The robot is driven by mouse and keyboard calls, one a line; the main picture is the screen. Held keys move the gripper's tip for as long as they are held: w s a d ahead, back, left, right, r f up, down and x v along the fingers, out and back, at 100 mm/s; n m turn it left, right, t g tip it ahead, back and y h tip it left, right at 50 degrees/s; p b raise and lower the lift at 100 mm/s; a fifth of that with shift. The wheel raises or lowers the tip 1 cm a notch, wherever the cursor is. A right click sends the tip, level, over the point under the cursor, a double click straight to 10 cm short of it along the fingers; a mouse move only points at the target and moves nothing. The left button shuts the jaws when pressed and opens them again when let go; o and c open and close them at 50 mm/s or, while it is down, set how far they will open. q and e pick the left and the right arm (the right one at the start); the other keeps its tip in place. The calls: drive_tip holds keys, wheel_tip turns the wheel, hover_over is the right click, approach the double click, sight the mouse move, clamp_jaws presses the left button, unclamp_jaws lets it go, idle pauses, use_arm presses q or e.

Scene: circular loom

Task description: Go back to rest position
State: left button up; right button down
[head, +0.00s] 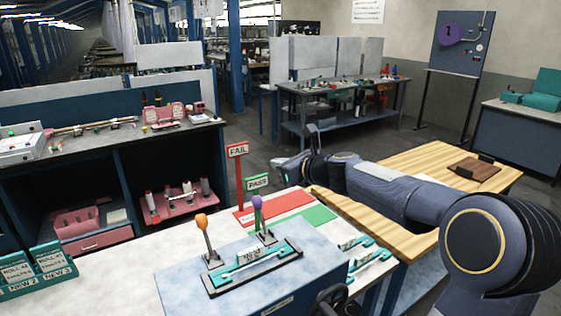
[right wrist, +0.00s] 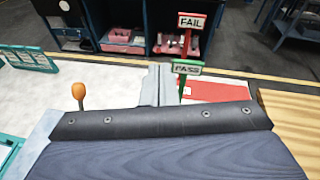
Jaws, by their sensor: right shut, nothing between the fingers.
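My right arm reaches in from the right side of the head view. My right gripper (head: 287,165) is shut and empty, held in the air behind the white table (head: 120,270). In the right wrist view its grey shut fingers (right wrist: 158,85) show over the white table top, left of the green PASS sign (right wrist: 188,68). In the head view the PASS sign (head: 258,182) and red FAIL sign (head: 237,150) stand near the red mat (head: 285,203) and green mat (head: 318,214). My left gripper cannot be made out.
A blue-grey block (head: 185,285) carries a teal-ended fixture, an orange-topped lever (head: 201,221) and a purple-topped lever (head: 257,203). A wooden table (head: 425,158) lies beneath and beyond my right arm. A dark shelf bench (head: 110,160) stands behind at left. Floor is open between benches.

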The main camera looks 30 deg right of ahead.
drive_tip(key=shift+s, duration=0.15)
drive_tip(key=s+a+f+n+g+y+b, duration=0.1)
drive_tip(key=s+a+f+n+g, duration=0.1)
drive_tip(key=s+a+n, duration=0.35)
drive_tip(key=s+a+f+n+g+y+b, duration=0.1)
drive_tip(key=s+a+f+n, duration=0.15)
drive_tip(key=s+n, duration=0.5)
drive_tip(key=s+a+f+n+g+y, duration=0.1)
drive_tip(key=s+a+f+n+g, duration=0.15)
drive_tip(key=s+n, duration=0.4)
drive_tip(key=s+a+f+n+g+h+b, duration=0.1)
drive_tip(key=s+f+n, duration=0.4)
drive_tip(key=s, duration=0.4)
drive_tip(key=s+a+f+n+g+h, duration=0.1)
drive_tip(key=s+f+n+g, duration=0.1)
drive_tip(key=s+f+n, duration=0.4)
wheel_tip(320, 180, down, 2)
drive_tip(key=s, duration=0.2)
drive_tip(key=shift+s+f+h+b, duration=0.15)
drive_tip(key=shift+s+h+b, duration=0.15)
drive_tip(key=shift+s+b, duration=0.1)
